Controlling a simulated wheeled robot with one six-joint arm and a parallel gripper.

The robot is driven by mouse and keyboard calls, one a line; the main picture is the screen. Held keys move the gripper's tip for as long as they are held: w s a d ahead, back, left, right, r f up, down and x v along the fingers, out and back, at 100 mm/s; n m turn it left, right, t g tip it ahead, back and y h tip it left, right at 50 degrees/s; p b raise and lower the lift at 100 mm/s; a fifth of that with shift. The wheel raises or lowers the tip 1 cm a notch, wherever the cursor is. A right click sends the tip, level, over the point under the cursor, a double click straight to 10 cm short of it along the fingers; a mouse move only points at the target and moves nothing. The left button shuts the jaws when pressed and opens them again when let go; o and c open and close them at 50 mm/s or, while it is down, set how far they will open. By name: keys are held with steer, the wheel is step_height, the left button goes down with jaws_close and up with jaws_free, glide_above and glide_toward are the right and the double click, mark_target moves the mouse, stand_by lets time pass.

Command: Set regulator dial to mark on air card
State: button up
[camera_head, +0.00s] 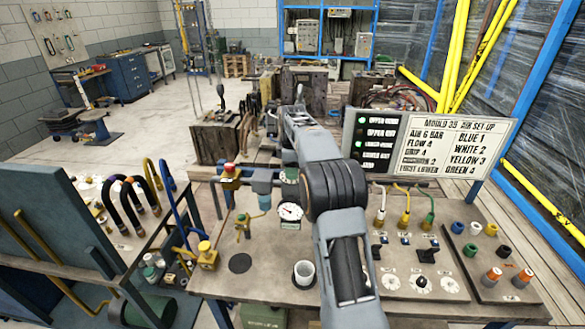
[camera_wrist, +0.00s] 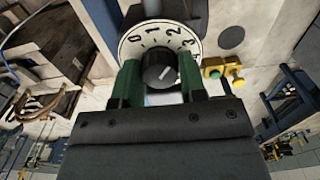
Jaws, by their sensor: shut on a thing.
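The regulator dial (camera_wrist: 135,47) is a white round scale with black numbers 0 to 3 visible in the wrist view. A black knob (camera_wrist: 157,64) with a white pointer line sits at its centre. The pointer slants up to the right, roughly toward the 3 side. My gripper (camera_wrist: 160,78) has green fingers on both sides of the knob and is shut on it. In the head view my arm hides most of this contact. The card board (camera_head: 455,145) reads "AIR 6 BAR". A white pressure gauge (camera_head: 290,212) hangs beside my arm; its reading is too small to tell.
Hoses with coloured fittings (camera_head: 404,215) and several small dials stand at the right. A hose rack (camera_head: 75,240) stands at the left. Blocks sit behind the bench.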

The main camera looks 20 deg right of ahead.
steer(key=m+p, duration=0.2)
steer(key=m, duration=0.3)
steer(key=shift+r+m+p, duration=0.1)
steer(key=shift+m+p, duration=0.2)
steer(key=m+p, duration=0.1)
steer(key=m, duration=0.4)
steer(key=shift+p, duration=0.3)
steer(key=m+p, duration=0.1)
steer(key=m, duration=0.4)
steer(key=shift+m, duration=0.4)
steer(key=m, duration=0.5)
steer(key=shift+m, duration=0.4)
steer(key=o, duration=0.9)
step_height(320, 180, up, 14)
steer(key=shift+f, duration=0.2)
